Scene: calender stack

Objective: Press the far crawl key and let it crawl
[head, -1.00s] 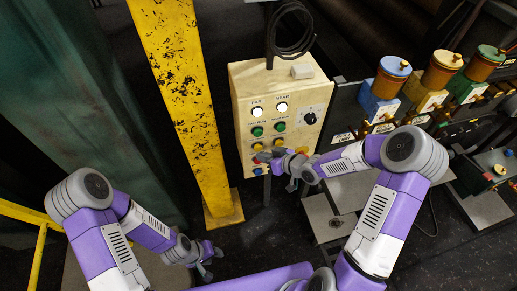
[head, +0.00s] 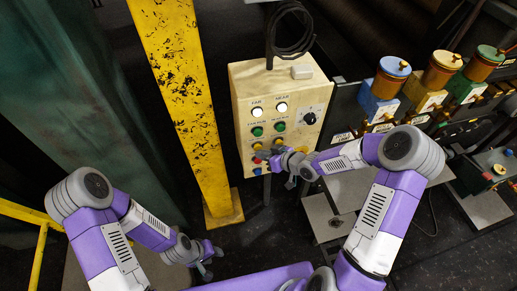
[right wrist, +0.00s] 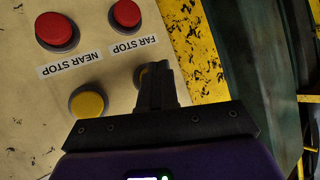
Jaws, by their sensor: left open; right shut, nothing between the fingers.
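The control panel (head: 240,108) is a cream box with FAR and NEAR columns of keys. In the right wrist view it shows upside down. The far yellow key (right wrist: 143,74), beside the red FAR STOP button (right wrist: 125,14), is largely hidden behind my right gripper (right wrist: 158,68). The near yellow key (right wrist: 88,103) is in clear view. My right gripper (head: 270,153) is shut and empty, its fingertips at the lower part of the panel. I cannot tell whether they touch the far key or whether it is pushed in. My left gripper (head: 208,263) is open and empty, low and away from the panel.
A red NEAR STOP button (right wrist: 57,30) is close to the FAR STOP. A yellow post (head: 185,95) stands left of the panel. A dark rotary knob (head: 309,118) is on the panel's right side. Machinery with blue, yellow and green blocks (head: 383,88) is at the right.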

